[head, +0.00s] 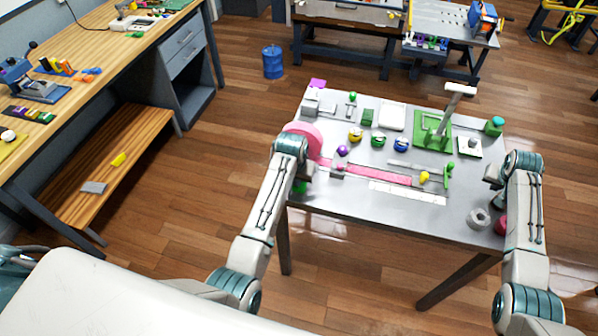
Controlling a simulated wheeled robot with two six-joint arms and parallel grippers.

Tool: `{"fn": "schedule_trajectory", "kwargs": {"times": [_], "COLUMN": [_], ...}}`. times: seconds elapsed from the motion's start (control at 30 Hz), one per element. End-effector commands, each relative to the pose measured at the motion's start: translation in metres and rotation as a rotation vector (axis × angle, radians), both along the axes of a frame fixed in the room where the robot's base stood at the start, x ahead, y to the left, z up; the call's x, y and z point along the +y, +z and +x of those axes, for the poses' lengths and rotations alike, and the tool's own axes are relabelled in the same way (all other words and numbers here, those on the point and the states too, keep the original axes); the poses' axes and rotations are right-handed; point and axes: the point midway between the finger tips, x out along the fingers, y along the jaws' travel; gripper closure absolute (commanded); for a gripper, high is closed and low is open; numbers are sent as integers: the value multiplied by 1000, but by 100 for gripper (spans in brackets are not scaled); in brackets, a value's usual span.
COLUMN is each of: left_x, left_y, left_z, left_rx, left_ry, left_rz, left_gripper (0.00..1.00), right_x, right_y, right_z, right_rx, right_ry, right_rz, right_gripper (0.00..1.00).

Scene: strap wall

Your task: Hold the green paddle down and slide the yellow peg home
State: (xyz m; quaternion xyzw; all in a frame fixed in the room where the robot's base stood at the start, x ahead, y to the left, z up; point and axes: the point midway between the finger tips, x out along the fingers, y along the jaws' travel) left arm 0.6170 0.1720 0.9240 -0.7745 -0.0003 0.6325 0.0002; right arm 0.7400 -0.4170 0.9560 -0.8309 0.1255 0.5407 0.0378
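The yellow peg (424,177) stands at the right end of a flat pink strap (368,173) on the grey table. A small green upright piece (449,170) is just right of the peg, at the end of a grey bar. Another green piece (299,187) shows under my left wrist at the table's left edge. I cannot tell which of these is the green paddle. My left gripper (301,172) is at the left edge, mostly hidden by its wrist. My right gripper (492,178) is at the right edge, apart from the peg; its fingers are too small to read.
A pink disc (305,139) stands at the table's left. Several coloured knobs and blocks fill the back, with a green stand and grey post (434,132) at back right. A grey ring (478,218) lies front right. The table's front left (345,207) is clear.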

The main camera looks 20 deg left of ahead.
Motion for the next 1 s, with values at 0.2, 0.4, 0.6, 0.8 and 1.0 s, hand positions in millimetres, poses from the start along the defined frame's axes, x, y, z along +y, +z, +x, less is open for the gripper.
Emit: {"fn": "schedule_trajectory", "kwargs": {"times": [0.2, 0.4, 0.6, 0.8, 1.0], "left_x": [0, 0, 0, 0, 0], "left_y": [-2, -2, -2, -2, -2], "left_z": [-1, -1, -1, 0, -1], "left_rx": [2, 2, 2, 2, 2], "left_ry": [-1, 0, 0, 0, 0], "left_rz": [-1, 0, 0, 0, 0], "left_gripper": [100, 100, 100, 100, 100], "right_x": [100, 152, 168, 168, 167], "right_y": [25, 44, 47, 27, -3], "right_z": [14, 16, 15, 15, 14], "right_rx": [122, 192, 216, 218, 218], "right_ry": [134, 217, 245, 245, 244], "right_rz": [66, 95, 101, 102, 102], "right_gripper": [100, 100, 100, 100, 100]}}
